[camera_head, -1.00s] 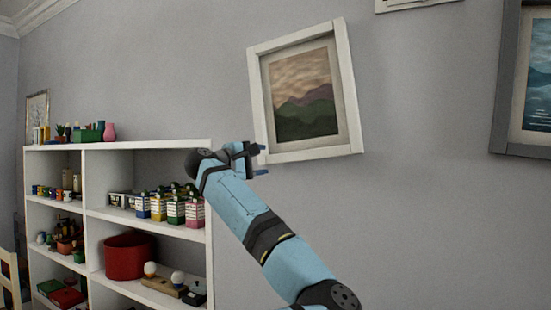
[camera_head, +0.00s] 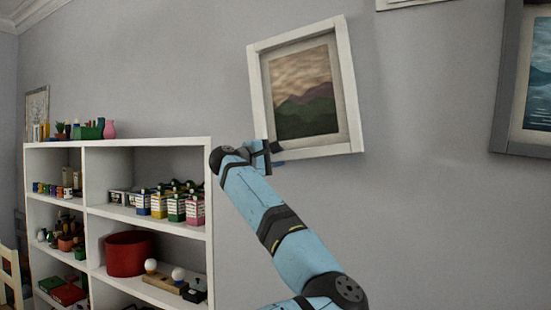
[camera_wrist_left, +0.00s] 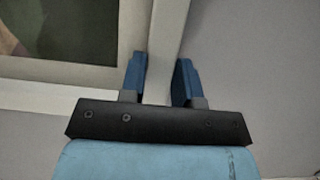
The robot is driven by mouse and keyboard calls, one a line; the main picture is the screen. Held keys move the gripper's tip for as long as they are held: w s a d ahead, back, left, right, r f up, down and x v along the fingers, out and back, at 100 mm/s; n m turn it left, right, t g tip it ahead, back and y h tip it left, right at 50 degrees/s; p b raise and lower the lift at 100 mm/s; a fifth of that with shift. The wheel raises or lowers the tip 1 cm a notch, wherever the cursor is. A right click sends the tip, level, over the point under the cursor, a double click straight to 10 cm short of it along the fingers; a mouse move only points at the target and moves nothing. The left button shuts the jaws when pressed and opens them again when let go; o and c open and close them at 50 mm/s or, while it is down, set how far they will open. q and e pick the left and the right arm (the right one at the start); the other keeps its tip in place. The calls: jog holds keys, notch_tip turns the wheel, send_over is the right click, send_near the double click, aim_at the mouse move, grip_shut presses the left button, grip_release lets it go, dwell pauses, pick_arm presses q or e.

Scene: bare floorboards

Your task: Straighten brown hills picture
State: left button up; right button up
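The brown hills picture (camera_head: 305,95) hangs on the grey wall in a white frame (camera_head: 257,100). It is tilted, with its top edge rising to the right. My left gripper (camera_head: 279,150) is at the frame's lower left corner in the head view. In the left wrist view, its two blue fingers (camera_wrist_left: 160,80) are apart, with a white frame bar (camera_wrist_left: 168,40) showing in the gap between them. I cannot tell whether either finger touches the frame. The gripper hides part of the frame's bottom left corner. My right gripper is not in view.
A white shelf unit (camera_head: 150,142) with toys, small cartons and a red bin (camera_head: 128,254) stands at the left, close to my arm. A grey-framed water picture (camera_head: 506,90) hangs at the right. Another frame (camera_head: 415,3) is cut off at the top. The wall between is bare.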

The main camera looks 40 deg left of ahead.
pick_arm(q)
jog(key=shift+s+a+r+m, duration=0.15)
jog(key=shift+a+r+m, duration=0.15)
jog(key=shift+a, duration=0.25)
jog(key=shift+s+a+r+m, duration=0.2)
jog(key=shift+a+m, duration=0.1)
jog(key=shift+a, duration=0.2)
jog(key=o, duration=0.9)
jog(key=shift+w, duration=0.1)
jog(key=s, duration=0.4)
jog(key=s+a+b, duration=0.1)
jog(key=s, duration=0.8)
jog(key=shift+s+a, duration=0.25)
jog(key=shift+s, duration=0.15)
